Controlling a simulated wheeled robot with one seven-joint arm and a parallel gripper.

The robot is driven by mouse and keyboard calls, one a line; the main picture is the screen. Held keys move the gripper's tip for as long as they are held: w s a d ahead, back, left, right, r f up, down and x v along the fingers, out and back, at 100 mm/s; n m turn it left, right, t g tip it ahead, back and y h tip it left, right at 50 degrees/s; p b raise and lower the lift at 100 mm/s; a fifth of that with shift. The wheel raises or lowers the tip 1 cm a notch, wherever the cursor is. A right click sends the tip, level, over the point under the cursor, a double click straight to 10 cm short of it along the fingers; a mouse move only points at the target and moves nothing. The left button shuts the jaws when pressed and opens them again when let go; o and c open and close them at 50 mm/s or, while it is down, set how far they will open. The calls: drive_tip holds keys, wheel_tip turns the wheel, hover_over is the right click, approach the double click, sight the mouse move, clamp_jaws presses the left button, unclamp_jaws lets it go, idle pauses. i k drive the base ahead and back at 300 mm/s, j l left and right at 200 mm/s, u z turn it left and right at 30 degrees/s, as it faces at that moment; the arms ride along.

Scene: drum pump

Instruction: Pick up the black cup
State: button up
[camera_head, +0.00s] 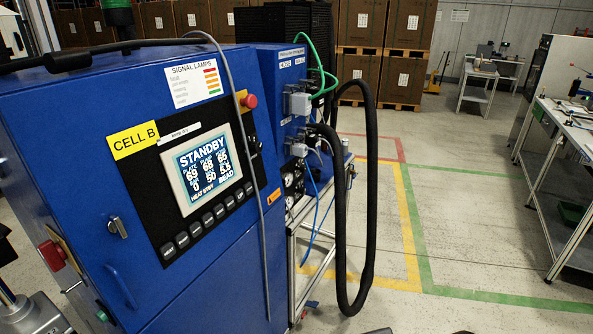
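I cannot make out a black cup anywhere in this view. My gripper is not in view, so its state and any hold do not show. Grey metal parts at the bottom left corner may belong to my arm, but I cannot tell.
A blue cabinet (75,140) with a lit STANDBY screen (208,170) fills the left side, close by. A thick black hose (371,200) loops beside its metal frame. Stacked brown boxes (358,75) stand behind. A workbench (570,125) stands at right. The marked floor (470,225) between is mostly clear.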

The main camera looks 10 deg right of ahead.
sight(316, 172)
drive_tip(key=i+l+u, duration=0.4)
drive_tip(key=l, duration=0.3)
drive_tip(key=i+l+u, duration=0.2)
drive_tip(key=l, duration=0.15)
drive_tip(key=i+l+u, duration=0.25)
drive_tip(key=l, duration=0.15)
drive_tip(key=l+u, duration=0.2)
drive_tip(key=l, duration=0.25)
drive_tip(key=i+l+u, duration=0.2)
drive_tip(key=l, duration=0.25)
drive_tip(key=i+l+u, duration=0.5)
drive_tip(key=l, duration=0.2)
drive_tip(key=k+j, duration=0.05)
drive_tip(key=k, duration=0.05)
